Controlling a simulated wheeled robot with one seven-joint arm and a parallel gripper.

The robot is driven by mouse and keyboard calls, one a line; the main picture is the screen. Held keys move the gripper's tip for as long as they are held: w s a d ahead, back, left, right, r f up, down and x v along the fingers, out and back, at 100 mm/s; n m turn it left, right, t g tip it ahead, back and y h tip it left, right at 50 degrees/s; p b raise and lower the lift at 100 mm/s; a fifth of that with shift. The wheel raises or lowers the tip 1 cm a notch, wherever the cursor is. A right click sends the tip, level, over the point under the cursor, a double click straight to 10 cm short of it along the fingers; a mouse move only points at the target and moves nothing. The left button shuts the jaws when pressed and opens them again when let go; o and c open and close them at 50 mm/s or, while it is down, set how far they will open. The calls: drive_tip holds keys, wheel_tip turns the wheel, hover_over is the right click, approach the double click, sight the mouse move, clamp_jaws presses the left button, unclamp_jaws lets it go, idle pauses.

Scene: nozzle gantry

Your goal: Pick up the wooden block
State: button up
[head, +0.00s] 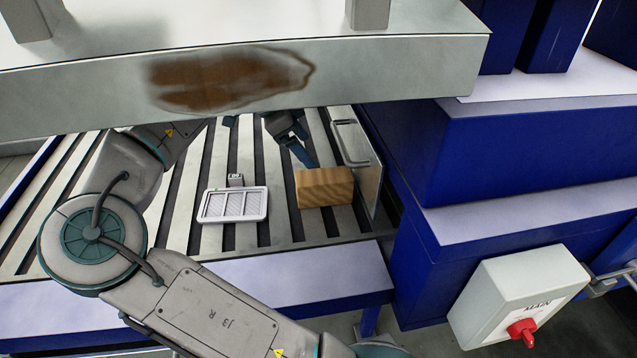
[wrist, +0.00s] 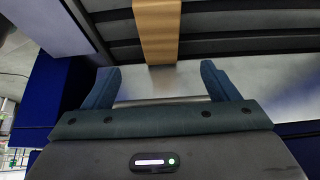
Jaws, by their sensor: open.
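The wooden block (head: 325,187), light brown with visible grain, rests on the slatted bed (head: 282,228), close to an upright grey plate on its right. My gripper (head: 303,152) is just behind the block in the head view, with one blue finger showing near the block's upper left edge. In the wrist view my gripper (wrist: 158,68) is open, its two blue fingers spread wide with nothing between them. The block (wrist: 157,30) shows ahead of the gap, roughly centred, its far end cut off by the frame. Whether a finger touches the block I cannot tell.
The upright grey plate (head: 368,180) stands close on the right. A stained gantry beam (head: 400,75) spans above. A switch box (head: 520,297) is front right.

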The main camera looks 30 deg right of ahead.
sight(324, 175)
drive_tip(key=x, duration=0.7)
drive_tip(key=shift+f, duration=0.1)
drive_tip(key=x, duration=0.1)
drive_tip(key=p+x, duration=0.1)
drive_tip(key=x, duration=0.1)
drive_tip(key=p+x, duration=0.1)
drive_tip(key=x, duration=0.1)
drive_tip(key=shift+a+f, duration=0.2)
drive_tip(key=shift+f, duration=0.3)
drive_tip(key=shift+f+b, duration=0.25)
drive_tip(key=shift+b, duration=0.75)
drive_tip(key=c, duration=1.3)
drive_tip(key=shift+r+p, duration=0.5)
drive_tip(key=shift+p, duration=0.55)
